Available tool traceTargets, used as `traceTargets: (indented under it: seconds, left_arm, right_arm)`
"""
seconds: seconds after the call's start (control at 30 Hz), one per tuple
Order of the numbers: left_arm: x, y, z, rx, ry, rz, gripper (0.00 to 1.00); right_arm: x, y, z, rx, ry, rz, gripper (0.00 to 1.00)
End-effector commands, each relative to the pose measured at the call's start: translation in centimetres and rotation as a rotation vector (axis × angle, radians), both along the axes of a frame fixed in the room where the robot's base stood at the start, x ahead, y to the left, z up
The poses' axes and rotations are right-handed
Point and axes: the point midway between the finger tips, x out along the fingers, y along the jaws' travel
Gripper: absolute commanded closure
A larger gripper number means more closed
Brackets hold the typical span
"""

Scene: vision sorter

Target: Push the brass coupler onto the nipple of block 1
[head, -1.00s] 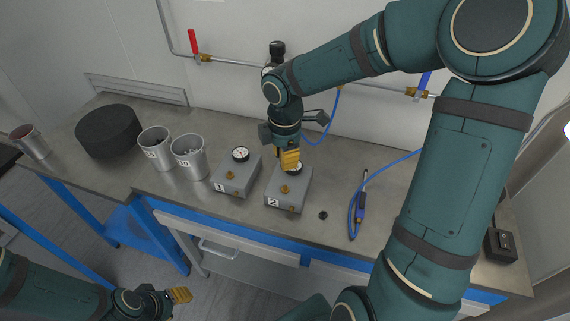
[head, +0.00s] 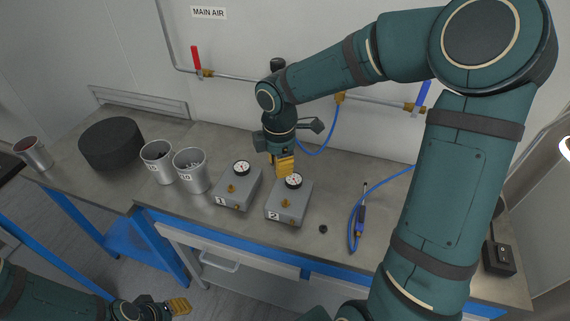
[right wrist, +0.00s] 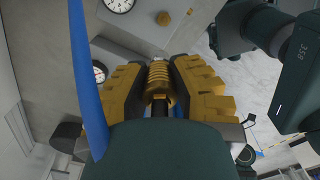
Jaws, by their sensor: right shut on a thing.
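Block 1 (head: 247,197) is a grey box with a gauge on top and a brass nipple (head: 231,188). My right gripper (head: 284,167) is behind the two blocks, near block 2's gauge. In the right wrist view it is shut on the brass coupler (right wrist: 158,80), a ribbed brass piece lying between its yellow fingers. The coupler is hidden by the gripper in the head view. A grey block with a brass fitting (right wrist: 163,18) shows beyond the fingers, apart from the coupler. My left gripper (head: 178,306) is low at the lower left, away from the bench; its opening is unclear.
Block 2 (head: 297,207) stands just right of block 1. Two grey cups (head: 190,172) stand left of block 1. A blue hose (right wrist: 88,80) runs close beside the right gripper. A blue-hosed tool (head: 361,215) lies at the right; bench between is mostly clear.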

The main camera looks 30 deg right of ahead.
Motion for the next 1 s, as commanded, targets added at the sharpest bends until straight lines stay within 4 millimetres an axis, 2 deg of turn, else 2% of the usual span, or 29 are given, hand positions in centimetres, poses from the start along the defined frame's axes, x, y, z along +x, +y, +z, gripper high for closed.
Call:
traceTargets:
  seconds: [1.0]
  left_arm:
    - [0.0, 0.0, 0.5, 0.0, 0.0, 0.0, 0.53]
  right_arm:
    - [7.1, 6.0, 0.1, -0.001, -0.001, 0.002, 1.0]
